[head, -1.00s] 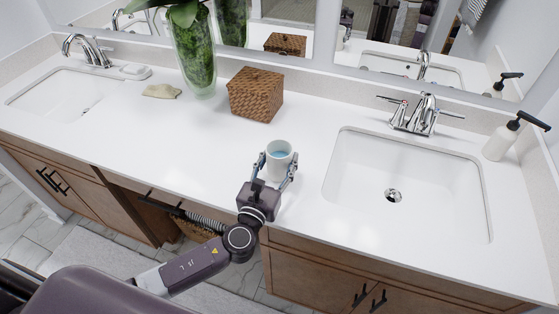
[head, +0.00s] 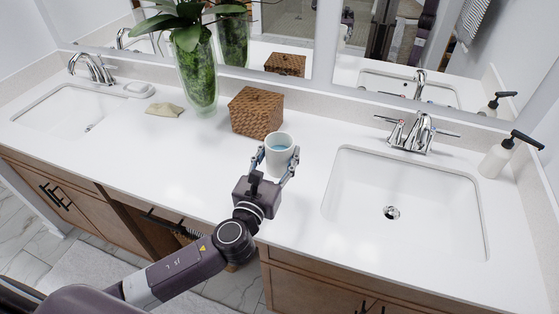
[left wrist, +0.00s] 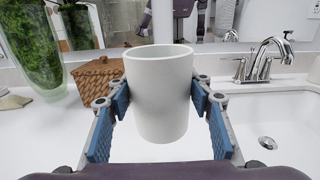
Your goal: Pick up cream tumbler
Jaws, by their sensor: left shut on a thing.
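The cream tumbler (head: 280,158) is upright between the fingers of my left gripper (head: 275,163), with a blue patch showing inside its open top. In the left wrist view the tumbler (left wrist: 160,95) fills the middle, pale and plain, with a blue finger pad (left wrist: 200,97) against each side. My left gripper is shut on it. It appears held above the white counter, in front of the wicker box. My right gripper is not in view.
A wicker box (head: 257,112) stands just behind the tumbler. A glass vase of greenery (head: 196,80) and a folded cloth (head: 164,110) are to the left. A sink (head: 400,205) with a chrome faucet (head: 412,134) and a soap bottle (head: 500,158) are to the right. A mirror runs behind.

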